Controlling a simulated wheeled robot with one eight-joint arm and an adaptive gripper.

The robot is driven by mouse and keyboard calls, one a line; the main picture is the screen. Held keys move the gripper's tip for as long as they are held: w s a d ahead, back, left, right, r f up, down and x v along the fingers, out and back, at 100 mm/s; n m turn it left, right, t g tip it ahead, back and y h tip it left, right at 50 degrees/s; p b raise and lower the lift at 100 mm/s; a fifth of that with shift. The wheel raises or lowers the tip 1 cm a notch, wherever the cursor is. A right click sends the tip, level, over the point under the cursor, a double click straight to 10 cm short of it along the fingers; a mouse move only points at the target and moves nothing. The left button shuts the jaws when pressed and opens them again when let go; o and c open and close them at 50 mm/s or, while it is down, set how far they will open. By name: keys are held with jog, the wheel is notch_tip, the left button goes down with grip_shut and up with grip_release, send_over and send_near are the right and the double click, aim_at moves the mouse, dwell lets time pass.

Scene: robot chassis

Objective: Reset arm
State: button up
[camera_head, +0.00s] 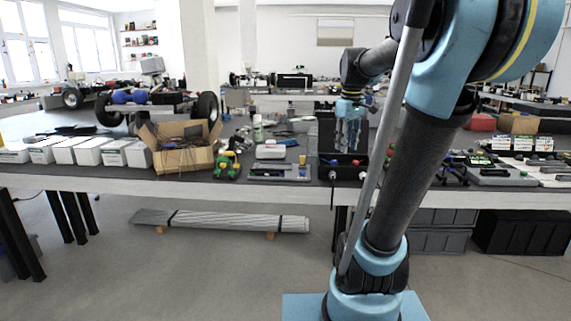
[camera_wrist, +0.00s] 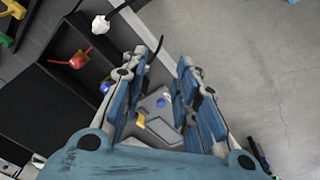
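My arm rises on the right side of the head view and bends over to the back. My gripper (camera_head: 350,140) hangs fingers-down over or near the workbench (camera_head: 90,180), by a black box (camera_head: 346,170) with red knobs. In the wrist view my gripper (camera_wrist: 167,62) shows two blue padded fingers standing apart with a clear gap. Nothing is held between them. A grey panel with a blue round spot (camera_wrist: 161,102) shows through the gap, below the fingers. I cannot tell how far it is from them.
White boxes (camera_head: 88,151) and an open cardboard box (camera_head: 184,150) stand on the bench at left. A grey tool tray (camera_head: 279,171) lies left of the black box. A bundle of rods (camera_head: 240,221) lies low under the bench. The floor in front is clear.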

jog(key=s+a+f+m, duration=0.1)
jog(key=s+f+m, duration=0.5)
jog(key=s+f, duration=1.5)
jog(key=shift+a+f+t, duration=0.3)
jog(key=shift+f, duration=0.25)
jog(key=shift+w+f, duration=0.2)
jog(key=shift+w, duration=0.25)
